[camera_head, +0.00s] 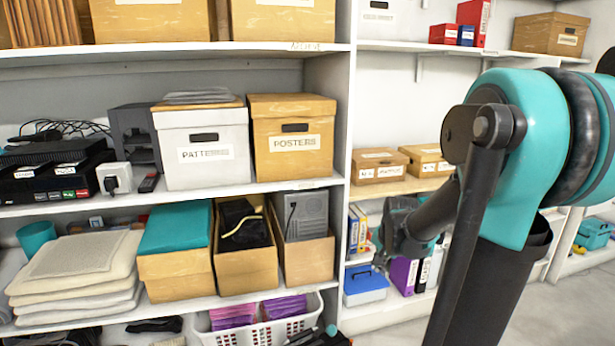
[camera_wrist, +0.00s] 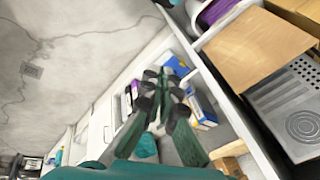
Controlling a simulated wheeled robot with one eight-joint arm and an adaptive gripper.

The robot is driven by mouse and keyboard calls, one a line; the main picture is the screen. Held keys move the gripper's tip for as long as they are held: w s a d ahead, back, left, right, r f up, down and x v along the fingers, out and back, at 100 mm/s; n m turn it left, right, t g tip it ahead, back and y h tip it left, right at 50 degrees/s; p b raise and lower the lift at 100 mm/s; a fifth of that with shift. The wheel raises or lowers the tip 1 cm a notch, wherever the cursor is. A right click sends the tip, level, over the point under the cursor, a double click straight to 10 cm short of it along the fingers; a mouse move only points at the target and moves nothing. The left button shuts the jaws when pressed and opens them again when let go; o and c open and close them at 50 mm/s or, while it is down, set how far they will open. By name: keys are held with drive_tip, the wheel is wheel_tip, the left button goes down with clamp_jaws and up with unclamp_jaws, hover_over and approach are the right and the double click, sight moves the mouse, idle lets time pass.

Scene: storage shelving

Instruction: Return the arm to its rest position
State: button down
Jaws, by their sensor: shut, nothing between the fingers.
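My gripper (camera_wrist: 171,82) shows in the wrist view, its two green fingers with dark joints converging at the tips. It is shut and empty. In the head view my teal and dark grey arm fills the right side, its upper part raised and a dark link slanting down. The far end of the arm is at mid-right, in front of the lower right shelves, and the fingers cannot be made out there.
Shelving holds a white box (camera_head: 203,153), a posters box (camera_head: 291,146) and open cardboard boxes. A white basket (camera_head: 305,322) stands low. A blue case (camera_head: 364,287) and binders (camera_head: 404,274) are close to the arm's end. Grey floor (camera_wrist: 70,50) is clear in the wrist view.

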drive_tip(key=s+a+f+n, duration=0.1)
drive_tip(key=s+n, duration=0.3)
drive_tip(key=s, duration=0.4)
drive_tip(key=s+a+f+n, duration=0.1)
drive_tip(key=s+f+n, duration=0.3)
drive_tip(key=s, duration=0.5)
drive_tip(key=shift+s+a+f+n+h, duration=0.15)
drive_tip(key=shift+s+f+n+h, duration=0.15)
drive_tip(key=shift+f+n, duration=0.1)
